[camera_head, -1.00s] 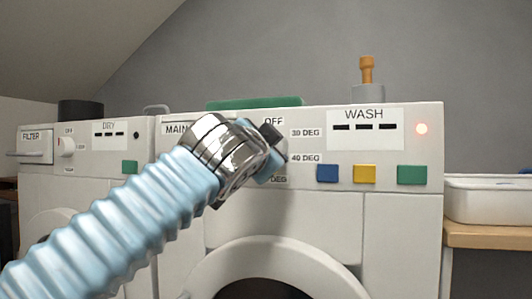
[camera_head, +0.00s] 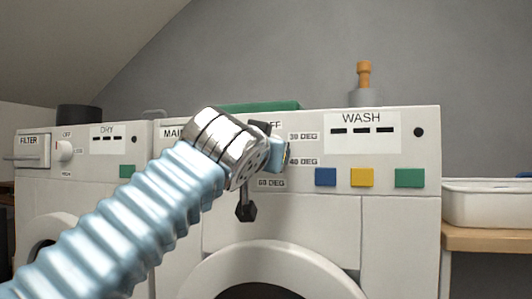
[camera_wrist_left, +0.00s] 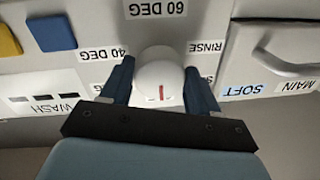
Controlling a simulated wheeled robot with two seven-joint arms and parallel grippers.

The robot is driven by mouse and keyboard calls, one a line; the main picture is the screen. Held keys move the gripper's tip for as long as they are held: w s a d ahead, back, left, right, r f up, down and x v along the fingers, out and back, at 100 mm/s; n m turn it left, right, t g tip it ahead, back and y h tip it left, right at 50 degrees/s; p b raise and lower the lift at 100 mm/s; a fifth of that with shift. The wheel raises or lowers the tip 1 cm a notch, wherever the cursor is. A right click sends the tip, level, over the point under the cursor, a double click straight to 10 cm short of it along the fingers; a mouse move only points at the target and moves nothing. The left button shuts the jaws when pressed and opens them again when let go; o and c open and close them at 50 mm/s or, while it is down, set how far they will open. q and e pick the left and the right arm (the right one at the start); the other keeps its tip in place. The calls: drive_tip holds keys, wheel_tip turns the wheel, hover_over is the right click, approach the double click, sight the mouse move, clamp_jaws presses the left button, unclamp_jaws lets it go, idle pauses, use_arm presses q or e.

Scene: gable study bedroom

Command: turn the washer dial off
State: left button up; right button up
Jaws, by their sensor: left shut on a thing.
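The washer (camera_head: 400,215) stands in front of me with its WASH panel (camera_head: 362,132). Its white round dial (camera_wrist_left: 160,72) with a red mark shows in the left wrist view, where the picture is upside down. The red mark points to the lower edge of that view, the side of the partly hidden OFF label in the head view. My left gripper (camera_wrist_left: 158,88) has a blue finger on each side of the dial and is shut on it. In the head view the gripper (camera_head: 275,152) hides the dial. The washer's round indicator (camera_head: 418,132) is dark. My right gripper is not in view.
The dryer (camera_head: 90,170) with its own dial (camera_head: 63,150) stands to the left. Blue (camera_head: 325,177), yellow (camera_head: 362,177) and green (camera_head: 409,178) buttons sit right of my gripper. A white tub (camera_head: 490,205) stands on a wooden surface at the right.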

use_arm(q)
drive_tip(key=shift+f, duration=0.15)
drive_tip(key=o, duration=1.1)
drive_tip(key=shift+c, duration=0.2)
drive_tip(key=b+v, duration=0.2)
drive_tip(key=v, duration=1.1)
drive_tip(key=shift+s+b, duration=0.35)
drive_tip(key=shift+a, duration=0.1)
